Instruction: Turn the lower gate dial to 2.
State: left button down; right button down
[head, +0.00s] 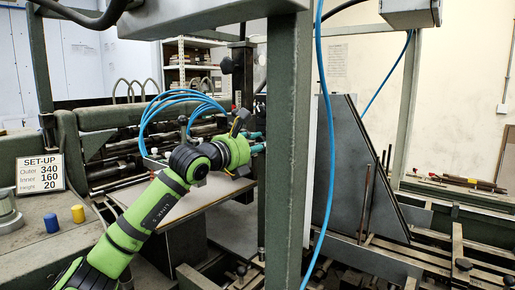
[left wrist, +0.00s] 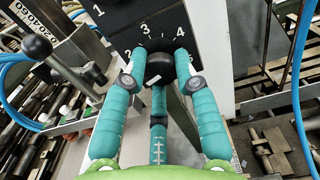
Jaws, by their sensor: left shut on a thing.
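The lower gate dial's black round knob (left wrist: 160,66) sits at the top centre of the left wrist view, below a dark panel (left wrist: 150,14) with white numbers. A 2 is left of the knob, a 3 above left and a 4 above right. My left gripper (left wrist: 160,57) has its teal fingers around the knob, one on each side and a third below, shut on it. In the head view my left gripper (head: 256,142) is partly hidden by a green post, and the dial is hidden. My right gripper is not in view.
Blue hoses (head: 172,104) loop above my left arm. A ball-ended lever (left wrist: 38,47) is left of the dial. A set-up sign (head: 40,174) stands at left.

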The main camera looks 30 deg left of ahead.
pick_arm(q)
jog(key=m+b, duration=0.1)
jog(key=m, duration=0.3)
jog(key=shift+r+m, duration=0.15)
jog(key=shift+m, duration=0.15)
jog(key=m+b, duration=0.1)
jog(key=m, duration=0.3)
jog(key=shift+m, duration=0.4)
jog(key=c, duration=0.9)
grip_release()
jog(key=shift+c, duration=0.2)
